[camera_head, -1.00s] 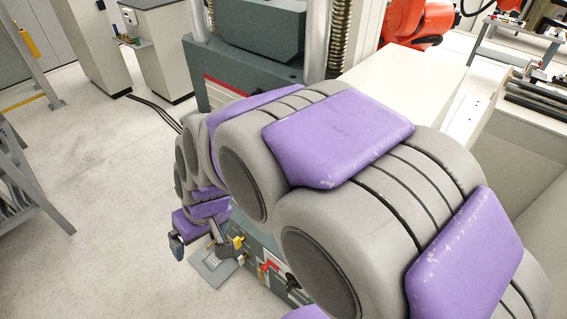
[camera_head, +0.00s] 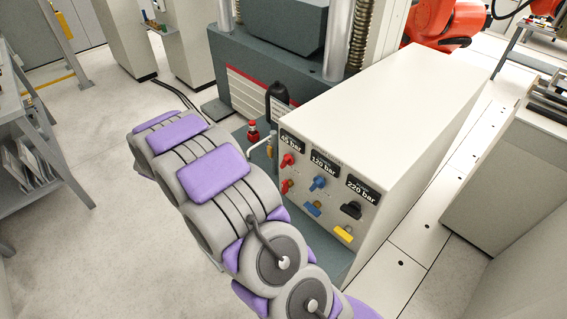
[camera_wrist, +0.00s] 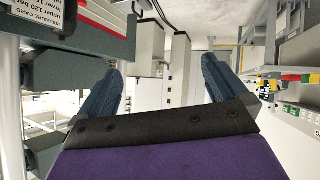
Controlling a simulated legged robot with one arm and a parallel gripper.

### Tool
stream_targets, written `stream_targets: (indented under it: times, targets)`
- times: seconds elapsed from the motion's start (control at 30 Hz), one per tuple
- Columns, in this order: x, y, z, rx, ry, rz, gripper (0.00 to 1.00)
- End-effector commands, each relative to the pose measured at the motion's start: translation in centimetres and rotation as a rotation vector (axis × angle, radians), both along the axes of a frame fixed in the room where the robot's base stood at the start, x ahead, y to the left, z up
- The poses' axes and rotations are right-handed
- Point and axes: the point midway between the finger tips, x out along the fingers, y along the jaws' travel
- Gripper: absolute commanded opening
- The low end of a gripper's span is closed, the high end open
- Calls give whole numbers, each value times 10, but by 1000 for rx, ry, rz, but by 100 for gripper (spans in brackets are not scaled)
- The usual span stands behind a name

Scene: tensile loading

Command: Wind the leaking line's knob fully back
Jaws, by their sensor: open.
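The control box (camera_head: 400,120) carries three labelled columns: 45 bar with a red knob (camera_head: 288,160), 120 bar with a blue knob (camera_head: 319,183), and 220 bar with a black knob (camera_head: 350,210). Below them are a smaller red part (camera_head: 287,186), a blue one (camera_head: 312,208) and a yellow one (camera_head: 343,234). I cannot tell which line leaks. My gripper (camera_wrist: 161,68) is open and empty in the wrist view, its blue fingers wide apart, pointing toward grey cabinets. It is hidden in the head view, where my arm lies left of and in front of the panel.
A red-topped fitting (camera_head: 253,133) and a black rounded part (camera_head: 277,98) stand left of the box by the press. A pressure card (camera_wrist: 40,18) hangs at the wrist view's upper left. Small coloured parts (camera_wrist: 298,79) show at its right. Floor at left is open.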

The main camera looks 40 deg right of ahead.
Motion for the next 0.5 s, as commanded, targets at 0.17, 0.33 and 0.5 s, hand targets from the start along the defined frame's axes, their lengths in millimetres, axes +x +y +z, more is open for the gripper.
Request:
stream_targets:
  times: [0.17, 0.33, 0.5]
  targets:
    - [9, -45, -42, -176, -4, -143, 100]
    - [-5, -87, -81, -365, 34, -288, 100]
    - [-38, -126, -118, -568, 115, -431, 100]
